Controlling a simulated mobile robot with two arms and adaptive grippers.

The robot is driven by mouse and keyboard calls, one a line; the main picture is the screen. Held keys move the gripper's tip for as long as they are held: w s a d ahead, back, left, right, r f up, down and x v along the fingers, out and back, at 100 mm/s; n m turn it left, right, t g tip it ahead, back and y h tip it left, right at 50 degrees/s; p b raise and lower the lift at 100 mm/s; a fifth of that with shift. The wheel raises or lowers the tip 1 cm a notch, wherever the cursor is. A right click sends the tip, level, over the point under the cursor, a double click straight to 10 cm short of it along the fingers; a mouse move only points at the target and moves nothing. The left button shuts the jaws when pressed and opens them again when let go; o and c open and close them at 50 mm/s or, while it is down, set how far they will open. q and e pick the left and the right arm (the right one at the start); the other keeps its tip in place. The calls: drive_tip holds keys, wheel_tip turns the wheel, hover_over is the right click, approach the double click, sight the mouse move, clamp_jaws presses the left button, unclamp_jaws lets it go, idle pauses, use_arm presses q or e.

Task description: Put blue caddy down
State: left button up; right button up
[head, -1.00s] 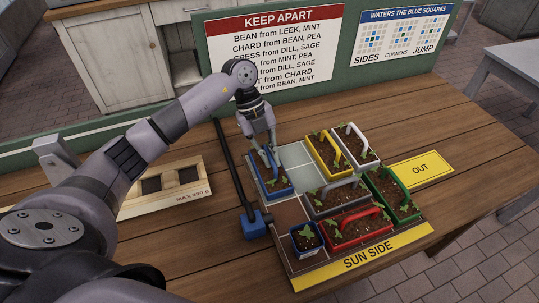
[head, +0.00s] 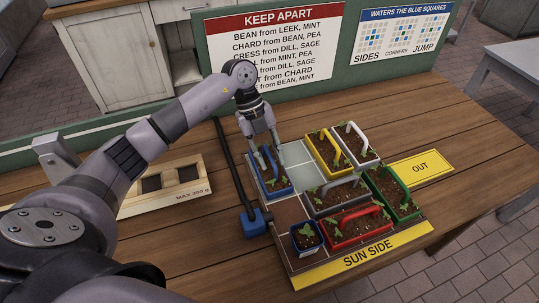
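The blue caddy (head: 283,191), an oblong planter with soil, a seedling and a blue handle, sits at the back left of the gridded board (head: 292,211). It looks upright and resting on the board. My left gripper (head: 266,153) is right above it, with its fingers spread apart on either side of the handle. The fingers look open, and the handle shows between them. The far side of the caddy is partly hidden by the fingers. My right gripper is not in view.
Yellow (head: 322,157), white (head: 369,161), grey (head: 312,208), green (head: 407,214) and red (head: 345,242) caddies and a small blue pot (head: 307,246) fill much of the board. A pale square (head: 302,177) beside the blue caddy is bare. A black bar with a blue block (head: 253,224) lies left.

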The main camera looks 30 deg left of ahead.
use_arm(q)
drive_tip(key=b+v, duration=0.1)
drive_tip(key=v, duration=1.1)
drive_tip(key=shift+r, duration=0.15)
